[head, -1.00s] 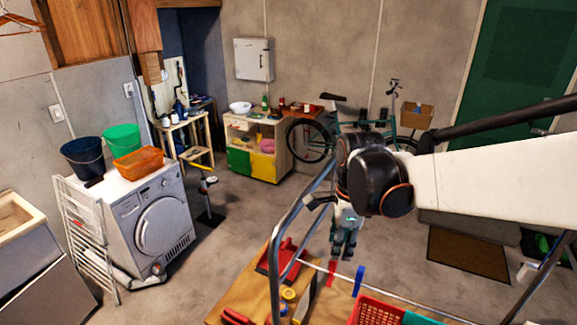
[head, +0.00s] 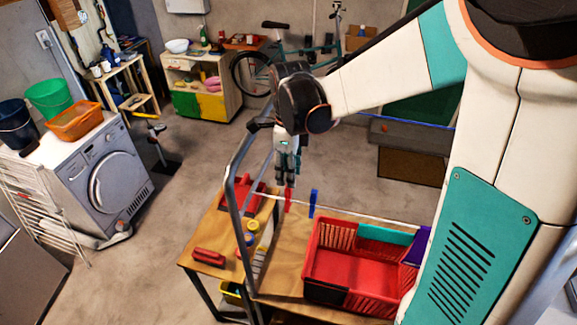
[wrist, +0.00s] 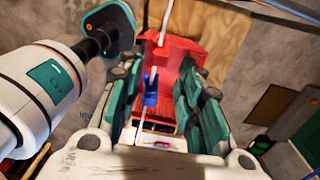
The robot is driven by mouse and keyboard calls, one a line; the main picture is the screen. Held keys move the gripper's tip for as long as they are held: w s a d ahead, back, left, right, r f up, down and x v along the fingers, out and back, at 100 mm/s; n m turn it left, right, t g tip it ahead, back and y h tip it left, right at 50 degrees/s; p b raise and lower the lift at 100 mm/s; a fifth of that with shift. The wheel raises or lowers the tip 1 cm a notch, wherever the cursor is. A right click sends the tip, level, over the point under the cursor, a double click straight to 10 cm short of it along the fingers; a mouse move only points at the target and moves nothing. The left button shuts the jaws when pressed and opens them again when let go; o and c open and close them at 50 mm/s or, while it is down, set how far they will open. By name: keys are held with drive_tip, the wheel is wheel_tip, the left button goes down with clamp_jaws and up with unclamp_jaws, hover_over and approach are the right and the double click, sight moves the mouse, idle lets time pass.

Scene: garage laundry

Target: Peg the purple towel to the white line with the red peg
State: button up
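The white line (head: 360,217) runs above the wooden bench. The red peg (head: 289,199) sits on it near its left end, with a blue peg (head: 313,203) just to the right. My gripper (head: 286,181) points down directly above the red peg, very close; contact cannot be told. In the wrist view my gripper (wrist: 158,90) has its teal fingers wide apart, with the blue peg (wrist: 150,90) and line seen between them. I cannot pick out the red peg surely there. The purple towel (head: 414,248) lies at the right end of the red basket, partly hidden by my arm.
The red basket (head: 345,292) on the bench (head: 212,228) also holds a teal cloth (head: 384,235). A grey metal frame (head: 236,215) rises near my gripper. Red items and tape rolls lie at the bench's left. Open floor lies left, before the washing machine (head: 110,185).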

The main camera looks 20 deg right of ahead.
drive_tip(key=shift+f+b, duration=2.45)
drive_tip(key=shift+f, duration=0.85)
clamp_jaws()
drive_tip(key=shift+r, duration=0.15)
drive_tip(key=shift+r+p, duration=1.8)
drive_tip(key=shift+r, duration=0.85)
drive_tip(key=shift+s, duration=0.1)
